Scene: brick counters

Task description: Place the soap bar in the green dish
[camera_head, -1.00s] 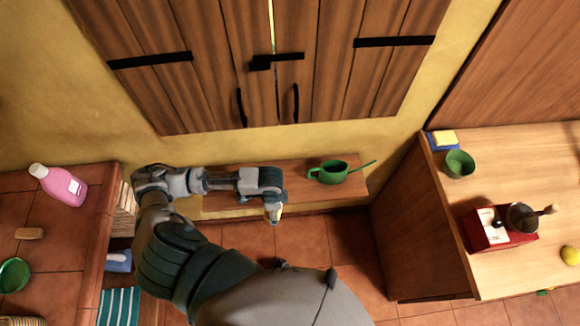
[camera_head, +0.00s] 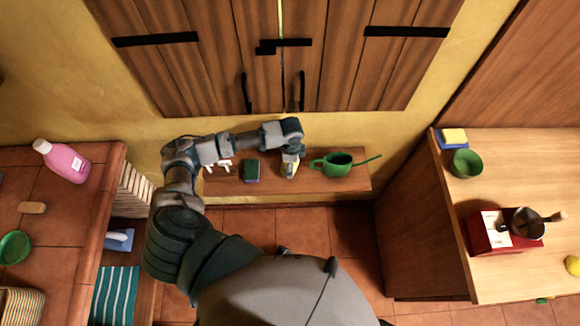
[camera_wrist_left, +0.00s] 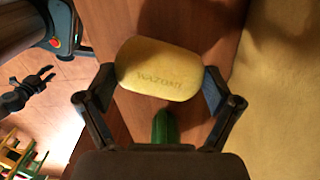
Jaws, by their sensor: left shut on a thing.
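The soap bar (camera_wrist_left: 160,69) is pale yellow with stamped letters and sits between the two fingers of my left gripper (camera_wrist_left: 158,92) in the left wrist view. The gripper is shut on it. In the head view my left gripper (camera_head: 289,170) is over the low wooden shelf, just left of the green watering can, and the soap is a small pale patch there. A shallow green dish (camera_head: 14,247) lies on the tiled left counter, cut by the picture's left edge. A deeper green bowl (camera_head: 466,163) stands on the right counter. My right gripper is not seen.
The shelf (camera_head: 350,187) holds a green watering can (camera_head: 332,166), a dark green and blue block (camera_head: 251,171) and a white item. A pink bottle (camera_head: 65,161) and a tan brush-like block (camera_head: 32,208) are on the left counter. A red grinder (camera_head: 491,238) is on the right counter.

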